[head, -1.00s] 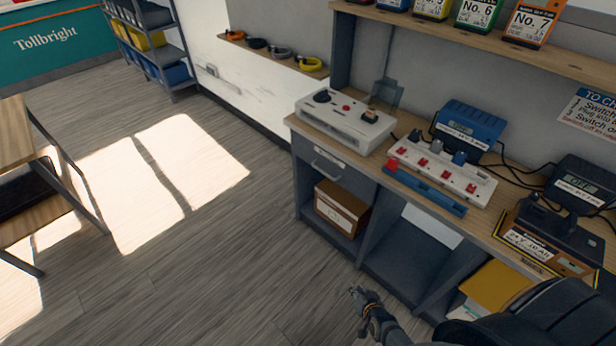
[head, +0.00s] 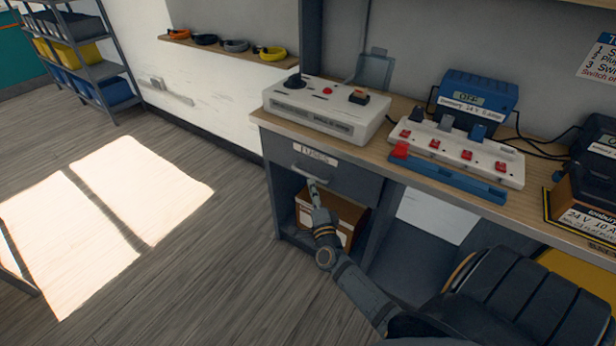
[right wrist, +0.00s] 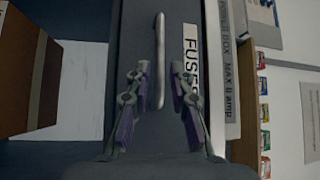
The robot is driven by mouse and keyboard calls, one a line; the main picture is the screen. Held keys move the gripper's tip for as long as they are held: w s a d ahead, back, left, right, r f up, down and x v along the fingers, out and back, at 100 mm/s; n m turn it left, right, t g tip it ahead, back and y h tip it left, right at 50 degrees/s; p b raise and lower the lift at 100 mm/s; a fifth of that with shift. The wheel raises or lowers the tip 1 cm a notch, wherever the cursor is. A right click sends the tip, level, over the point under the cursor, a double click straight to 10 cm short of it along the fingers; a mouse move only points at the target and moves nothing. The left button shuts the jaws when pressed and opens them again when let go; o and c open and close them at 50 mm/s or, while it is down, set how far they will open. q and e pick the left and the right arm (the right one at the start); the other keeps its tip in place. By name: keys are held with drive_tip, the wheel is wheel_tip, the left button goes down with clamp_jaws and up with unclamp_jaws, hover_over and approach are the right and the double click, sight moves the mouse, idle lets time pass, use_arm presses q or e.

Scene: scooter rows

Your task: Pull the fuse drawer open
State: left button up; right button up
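The fuse drawer (head: 352,180) is a dark grey front with a white "FUSES" label, under the left end of the workbench. It looks closed. Its pale bar handle (head: 309,174) is partly covered by my right gripper (head: 315,188), which is at the drawer front. In the right wrist view the drawer front (right wrist: 137,40) fills the middle, and the handle (right wrist: 160,45) stands lengthwise between the two spread fingers of my right gripper (right wrist: 159,82). The fingers are open; I cannot tell whether they touch the handle. My left gripper is not in view.
A cardboard box (head: 345,212) stands on the open shelf below. A power strip (head: 462,152) and a blue charger (head: 478,98) are to the right. The floor (head: 200,270) at left is clear.

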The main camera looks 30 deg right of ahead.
sight(309, 175)
drive_tip(key=x, duration=0.5)
drive_tip(key=shift+w+d, duration=0.1)
drive_tip(key=shift+w, duration=0.25)
drive_tip(key=shift+c, duration=0.3)
clamp_jaws()
